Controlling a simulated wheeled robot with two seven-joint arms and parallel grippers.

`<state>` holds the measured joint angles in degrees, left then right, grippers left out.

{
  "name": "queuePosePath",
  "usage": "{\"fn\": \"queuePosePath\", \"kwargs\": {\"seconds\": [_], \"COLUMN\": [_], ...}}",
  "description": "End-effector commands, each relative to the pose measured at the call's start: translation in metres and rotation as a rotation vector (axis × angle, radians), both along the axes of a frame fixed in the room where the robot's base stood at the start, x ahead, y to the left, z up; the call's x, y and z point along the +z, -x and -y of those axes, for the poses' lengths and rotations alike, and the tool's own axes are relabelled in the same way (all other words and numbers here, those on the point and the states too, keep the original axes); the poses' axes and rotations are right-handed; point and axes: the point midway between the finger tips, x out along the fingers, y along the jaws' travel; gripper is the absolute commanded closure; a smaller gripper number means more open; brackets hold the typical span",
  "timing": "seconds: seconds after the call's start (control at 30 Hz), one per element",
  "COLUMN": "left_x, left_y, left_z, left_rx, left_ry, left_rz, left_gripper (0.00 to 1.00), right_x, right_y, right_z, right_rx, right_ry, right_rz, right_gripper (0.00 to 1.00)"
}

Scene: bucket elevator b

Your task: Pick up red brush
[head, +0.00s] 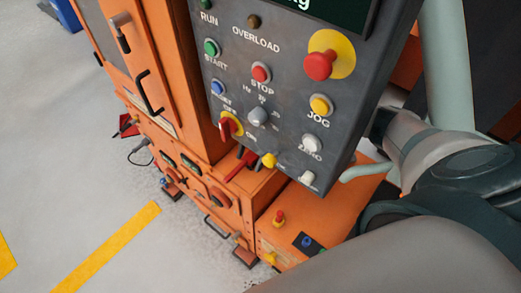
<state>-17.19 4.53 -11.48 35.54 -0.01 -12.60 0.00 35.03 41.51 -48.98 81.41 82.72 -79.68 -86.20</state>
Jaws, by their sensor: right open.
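I cannot make out the red brush for certain. A long dark-red piece (241,165) lies at the lower edge of the grey control panel, above the orange housing, partly hidden by the panel. Another small red piece (126,125) is at the left foot of the orange cabinet; its shape is unclear. My right arm comes in from the right. Its dark gripper end (379,123) is beside the panel's right edge, apart from both red pieces. It is open and nothing shows held in it; its fingertips are not clearly visible. My left gripper is not in view.
The grey control panel (285,85), with several buttons and a red knob (320,66), stands in front of the orange cabinet (160,65). A pale pipe (447,65) rises at the right. The floor (60,170) at the left is clear, with yellow stripes.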

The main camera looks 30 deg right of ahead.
Motion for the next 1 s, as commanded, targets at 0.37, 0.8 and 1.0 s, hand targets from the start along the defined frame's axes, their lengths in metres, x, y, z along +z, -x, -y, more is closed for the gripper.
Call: {"fn": "queuePosePath", "kwargs": {"seconds": [0.37, 0.8, 1.0], "left_x": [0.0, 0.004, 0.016], "left_y": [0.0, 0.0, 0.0], "left_z": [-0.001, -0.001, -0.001], "left_rx": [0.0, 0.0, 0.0], "left_ry": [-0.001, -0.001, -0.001], "left_rz": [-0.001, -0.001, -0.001], "left_gripper": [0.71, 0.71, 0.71], "right_x": [0.0, 0.008, 0.009], "right_y": [0.0, -0.001, 0.019], "right_z": [0.0, 0.0, 0.007], "right_rx": [0.0, 0.001, 0.002], "right_ry": [0.0, -0.001, 0.0], "right_rz": [0.0, 0.003, -0.001], "right_gripper": [0.94, 0.94, 0.94]}}
